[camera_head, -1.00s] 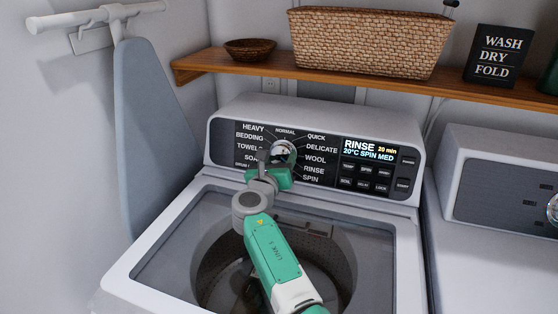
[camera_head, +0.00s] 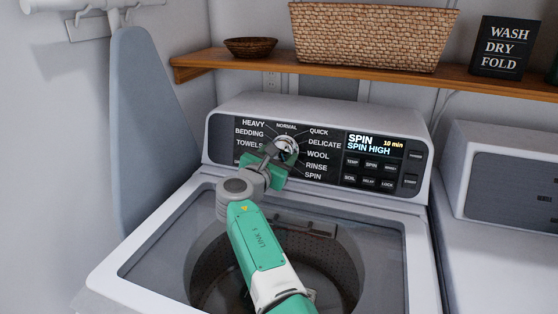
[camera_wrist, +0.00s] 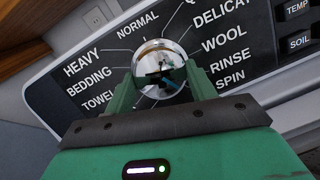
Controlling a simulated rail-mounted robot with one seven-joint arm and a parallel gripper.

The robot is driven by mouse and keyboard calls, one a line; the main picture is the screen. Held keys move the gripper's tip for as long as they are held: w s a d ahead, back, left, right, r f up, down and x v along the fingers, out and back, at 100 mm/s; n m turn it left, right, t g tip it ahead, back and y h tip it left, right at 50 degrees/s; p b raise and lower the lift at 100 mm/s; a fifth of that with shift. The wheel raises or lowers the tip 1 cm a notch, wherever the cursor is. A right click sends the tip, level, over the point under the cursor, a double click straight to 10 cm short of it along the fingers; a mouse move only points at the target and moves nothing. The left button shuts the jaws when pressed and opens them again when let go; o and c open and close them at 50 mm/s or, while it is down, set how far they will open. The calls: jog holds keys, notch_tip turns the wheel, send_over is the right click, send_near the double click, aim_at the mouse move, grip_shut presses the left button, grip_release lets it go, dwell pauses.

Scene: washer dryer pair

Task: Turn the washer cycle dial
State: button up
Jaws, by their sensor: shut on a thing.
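The washer cycle dial (camera_head: 286,148) is a shiny chrome knob on the dark control panel, ringed by cycle names. In the wrist view the dial (camera_wrist: 159,68) sits between the two green fingers of my gripper (camera_wrist: 160,85), which is shut on it. My gripper (camera_head: 280,158) also shows in the head view, reaching up from the lower left and covering the dial's lower left side and some labels. The washer display (camera_head: 374,143) reads SPIN, 10 min, SPIN HIGH. The dial's pointer mark is not clear.
The washer's lid (camera_head: 165,245) is shut below the panel, with the drum visible through it. A wooden shelf (camera_head: 390,75) above holds a wicker basket (camera_head: 370,37), a small bowl and a sign. The dryer (camera_head: 500,200) stands at the right, an ironing board (camera_head: 150,130) at the left.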

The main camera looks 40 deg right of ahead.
dwell(0.4)
jog(key=o, duration=1)
jog(key=p, duration=0.2)
jog(key=a+r+p, duration=0.1)
jog(key=p, duration=0.1)
jog(key=shift+s, duration=0.2)
jog(key=p+v, duration=0.5)
jog(key=p, duration=0.6)
jog(key=shift+s+a+f, duration=0.1)
jog(key=shift+a, duration=0.1)
jog(key=shift+s+a+f+p, duration=0.3)
jog(key=shift+a+f+p, duration=0.15)
jog(key=shift+a, duration=0.15)
